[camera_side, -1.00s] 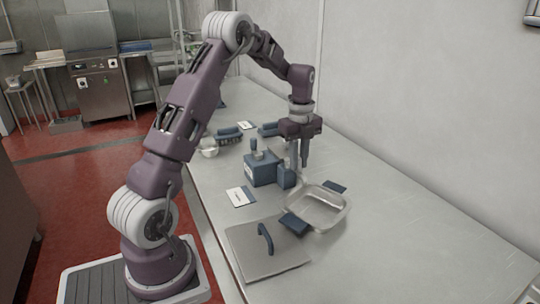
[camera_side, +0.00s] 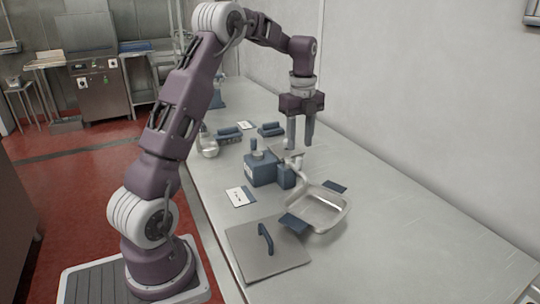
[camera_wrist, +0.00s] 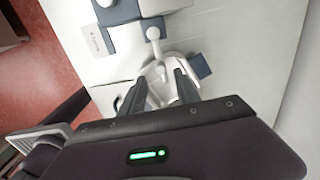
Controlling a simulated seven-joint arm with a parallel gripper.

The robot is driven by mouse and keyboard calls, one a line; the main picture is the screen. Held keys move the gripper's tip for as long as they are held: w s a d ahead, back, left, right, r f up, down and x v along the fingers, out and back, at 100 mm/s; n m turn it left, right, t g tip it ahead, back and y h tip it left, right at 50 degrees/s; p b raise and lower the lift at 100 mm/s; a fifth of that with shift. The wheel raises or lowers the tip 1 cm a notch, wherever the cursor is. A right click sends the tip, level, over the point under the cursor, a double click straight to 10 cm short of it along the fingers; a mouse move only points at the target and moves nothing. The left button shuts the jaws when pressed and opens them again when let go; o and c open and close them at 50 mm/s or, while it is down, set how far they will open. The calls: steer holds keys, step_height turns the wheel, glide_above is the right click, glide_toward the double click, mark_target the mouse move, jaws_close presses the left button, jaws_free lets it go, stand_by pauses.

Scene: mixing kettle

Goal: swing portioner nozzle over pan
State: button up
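The portioner is a blue-grey box (camera_side: 262,170) with a smaller block beside it on the steel table. Its pale metal nozzle (camera_side: 296,163) reaches toward the steel pan (camera_side: 345,203), and its lower end looks to be above the pan's near rim. In the wrist view the nozzle (camera_wrist: 157,50) runs down from a round knob, with its tip over the pan (camera_wrist: 143,76). My gripper (camera_side: 300,148) hangs above the nozzle, fingers apart and empty. In the wrist view my gripper (camera_wrist: 162,80) has a finger on each side, partly hiding the pan.
The pan has blue handles (camera_side: 335,187). A flat steel lid with a blue handle (camera_side: 265,238) lies in front. A label card (camera_side: 239,197), a glass jar (camera_side: 207,145) and blue holders (camera_side: 229,135) stand at left and back. The table at right is clear; a wall stands behind.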

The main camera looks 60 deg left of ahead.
step_height(320, 180, up, 7)
steer(key=shift+r, duration=0.15)
stand_by(0.4)
